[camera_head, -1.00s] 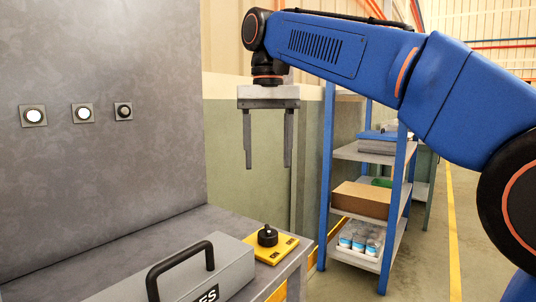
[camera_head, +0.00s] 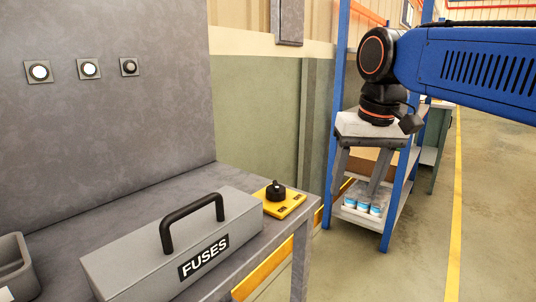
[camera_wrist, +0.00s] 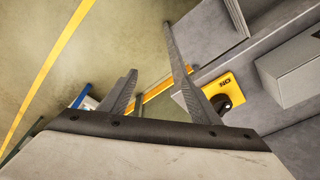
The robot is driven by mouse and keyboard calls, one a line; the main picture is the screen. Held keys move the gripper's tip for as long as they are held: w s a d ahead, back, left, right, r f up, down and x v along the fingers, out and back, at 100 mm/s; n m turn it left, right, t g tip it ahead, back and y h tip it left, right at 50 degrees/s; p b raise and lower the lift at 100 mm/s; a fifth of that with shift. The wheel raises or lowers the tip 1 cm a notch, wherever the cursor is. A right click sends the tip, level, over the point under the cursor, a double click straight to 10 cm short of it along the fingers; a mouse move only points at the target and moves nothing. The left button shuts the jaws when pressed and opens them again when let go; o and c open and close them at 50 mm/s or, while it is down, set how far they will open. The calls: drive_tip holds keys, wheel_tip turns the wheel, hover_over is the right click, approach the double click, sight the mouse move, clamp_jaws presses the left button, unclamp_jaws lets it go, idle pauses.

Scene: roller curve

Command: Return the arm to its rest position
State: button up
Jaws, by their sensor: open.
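My gripper (camera_head: 358,178) hangs from my blue arm at the right of the head view, in front of a blue shelf rack. Its two grey fingers point down and stand apart with nothing between them. In the wrist view the open fingers (camera_wrist: 150,95) reach over floor and the bench's edge. My gripper is to the right of the grey bench and clear of it.
A grey bench (camera_head: 75,225) carries a grey FUSES box (camera_head: 240,215) and a yellow plate with a black knob (camera_head: 277,192), also in the wrist view (camera_wrist: 215,92). The blue rack (camera_head: 394,215) stands behind my gripper. Open floor (camera_head: 490,220) lies to the right.

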drive_tip(key=s+d+f, duration=0.3)
drive_tip(key=s+f, duration=0.1)
drive_tip(key=f, duration=0.3)
drive_tip(key=s+d+f+t, duration=0.1)
drive_tip(key=s+d+f, duration=0.3)
drive_tip(key=f, duration=0.4)
drive_tip(key=s+d+f+t, duration=0.1)
drive_tip(key=s+d+f, duration=0.2)
drive_tip(key=s+f, duration=0.2)
wheel_tip(320, 180, down, 3)
drive_tip(key=shift+s+d+r+m+h, duration=0.1)
drive_tip(key=shift+s+d+m+h, duration=0.2)
